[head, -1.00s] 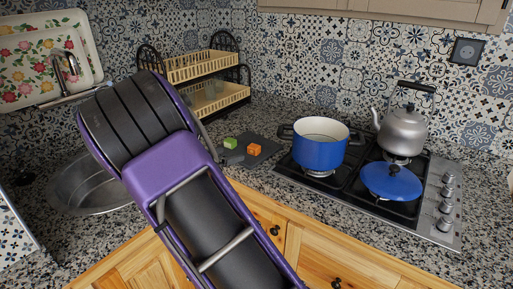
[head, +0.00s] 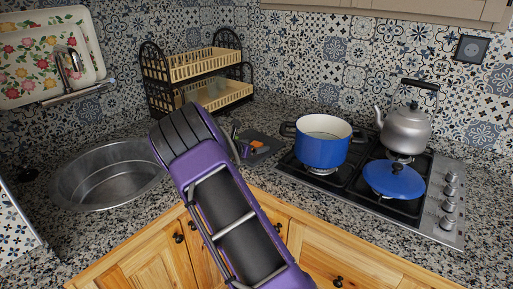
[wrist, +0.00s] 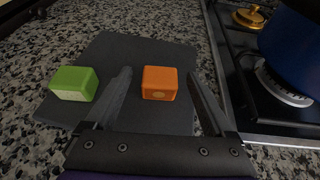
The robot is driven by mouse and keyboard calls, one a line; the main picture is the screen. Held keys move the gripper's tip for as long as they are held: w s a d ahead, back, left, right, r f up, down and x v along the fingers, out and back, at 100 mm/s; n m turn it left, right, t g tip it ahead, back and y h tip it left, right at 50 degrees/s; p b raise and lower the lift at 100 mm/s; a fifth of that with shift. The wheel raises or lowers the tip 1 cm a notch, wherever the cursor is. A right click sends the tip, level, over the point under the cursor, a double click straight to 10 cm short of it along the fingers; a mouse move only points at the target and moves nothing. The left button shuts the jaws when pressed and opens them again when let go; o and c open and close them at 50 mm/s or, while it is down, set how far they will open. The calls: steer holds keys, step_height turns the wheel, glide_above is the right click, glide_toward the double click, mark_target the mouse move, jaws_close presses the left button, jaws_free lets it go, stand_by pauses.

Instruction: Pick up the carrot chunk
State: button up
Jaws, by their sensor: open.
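The carrot chunk (wrist: 159,83) is an orange block on a dark grey board (wrist: 142,53) on the speckled counter. It also shows in the head view as a small orange spot (head: 257,144) just right of my arm. My gripper (wrist: 160,78) is open in the wrist view, with one finger on each side of the carrot chunk. The block looks apart from both fingers, and I cannot tell how far above the board they are. In the head view my arm hides most of the gripper.
A green block (wrist: 74,83) lies on the board left of the left finger. A hob (head: 440,205) with a blue pot (head: 321,150), a blue lid (head: 393,181) and a kettle (head: 405,130) stands to the right. A sink (head: 108,178) is left, a dish rack (head: 200,95) behind.

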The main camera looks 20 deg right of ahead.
steer(key=shift+w+d+f, duration=0.2)
steer(key=shift+w+d, duration=0.1)
steer(key=shift+d, duration=0.05)
jaws_close()
steer(key=shift+r, duration=0.15)
